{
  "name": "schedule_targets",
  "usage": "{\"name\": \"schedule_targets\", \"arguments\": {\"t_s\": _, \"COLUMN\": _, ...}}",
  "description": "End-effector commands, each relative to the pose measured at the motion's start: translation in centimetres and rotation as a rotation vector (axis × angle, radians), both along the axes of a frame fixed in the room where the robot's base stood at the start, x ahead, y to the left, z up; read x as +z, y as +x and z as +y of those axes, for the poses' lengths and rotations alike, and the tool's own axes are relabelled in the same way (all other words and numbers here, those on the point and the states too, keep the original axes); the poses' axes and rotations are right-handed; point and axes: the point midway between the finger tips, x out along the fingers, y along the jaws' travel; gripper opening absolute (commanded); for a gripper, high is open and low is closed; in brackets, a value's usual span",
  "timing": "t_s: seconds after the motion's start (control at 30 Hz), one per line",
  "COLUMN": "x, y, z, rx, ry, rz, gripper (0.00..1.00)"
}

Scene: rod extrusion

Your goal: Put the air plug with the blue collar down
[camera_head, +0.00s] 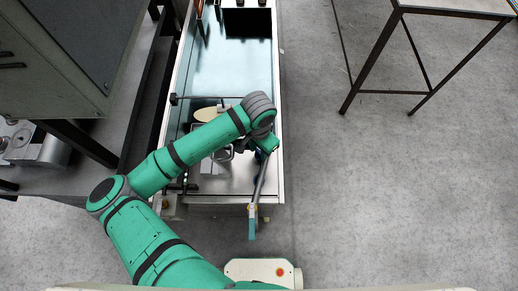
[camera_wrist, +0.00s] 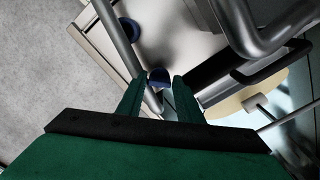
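My gripper (camera_wrist: 159,82) shows in the wrist view with its two green fingers a little apart. A small piece with a blue collar (camera_wrist: 159,77), which looks like the air plug, sits between the fingertips and seems to be gripped by them. Its lower part is hidden or too dark to make out. In the head view my gripper (camera_head: 269,145) is over the near right part of the machine bed, and the plug cannot be made out there.
A second blue ring (camera_wrist: 128,30) lies on the pale bed surface. A metal tube (camera_wrist: 118,35) runs close beside my fingers, and a thick curved pipe (camera_wrist: 245,30) is at the right. A cream disc (camera_head: 212,114) stands farther back on the machine bed (camera_head: 240,187).

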Motion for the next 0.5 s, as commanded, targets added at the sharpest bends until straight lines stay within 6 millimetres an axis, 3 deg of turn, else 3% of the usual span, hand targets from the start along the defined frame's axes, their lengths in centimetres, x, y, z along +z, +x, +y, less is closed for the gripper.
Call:
{"name": "schedule_targets", "arguments": {"t_s": 0.33, "x": 0.1, "y": 0.0, "z": 0.0, "rx": 0.0, "ry": 0.0, "rz": 0.0, "gripper": 0.46}}
{"name": "schedule_targets", "arguments": {"t_s": 0.5, "x": 1.3, "y": 0.1, "z": 0.0, "rx": 0.0, "ry": 0.001, "rz": -0.002, "gripper": 0.46}}
